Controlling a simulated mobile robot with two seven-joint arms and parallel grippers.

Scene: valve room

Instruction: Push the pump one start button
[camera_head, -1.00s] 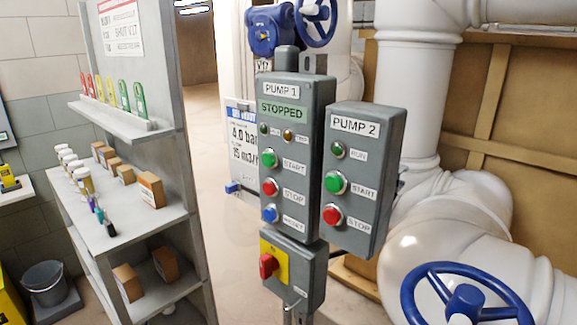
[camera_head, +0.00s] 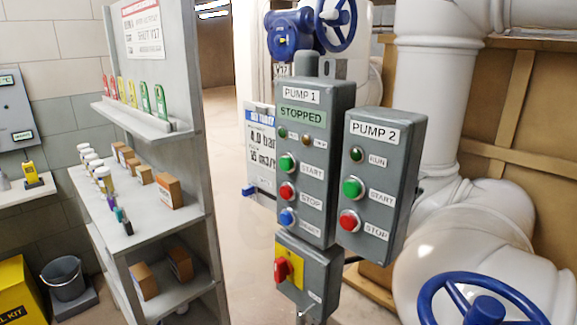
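The pump 1 control box (camera_head: 318,170) stands upright in the middle of the head view. Its display (camera_head: 302,115) reads STOPPED. Its green start button (camera_head: 287,163) sits above a red stop button (camera_head: 287,191) and a blue button (camera_head: 287,217). Two small lamps sit between the display and the start button; their labels are too small to read surely. The pump 2 box (camera_head: 376,190) stands just to the right, with its own green start button (camera_head: 352,187) and red stop button (camera_head: 349,221). Neither of my grippers shows.
A red rotary switch (camera_head: 283,268) is on the box below pump 1. A grey shelf (camera_head: 150,222) with small boxes and bottles stands left. Blue handwheels (camera_head: 480,303) and white pipes (camera_head: 424,90) are on the right. Floor (camera_head: 224,150) shows between shelf and panel.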

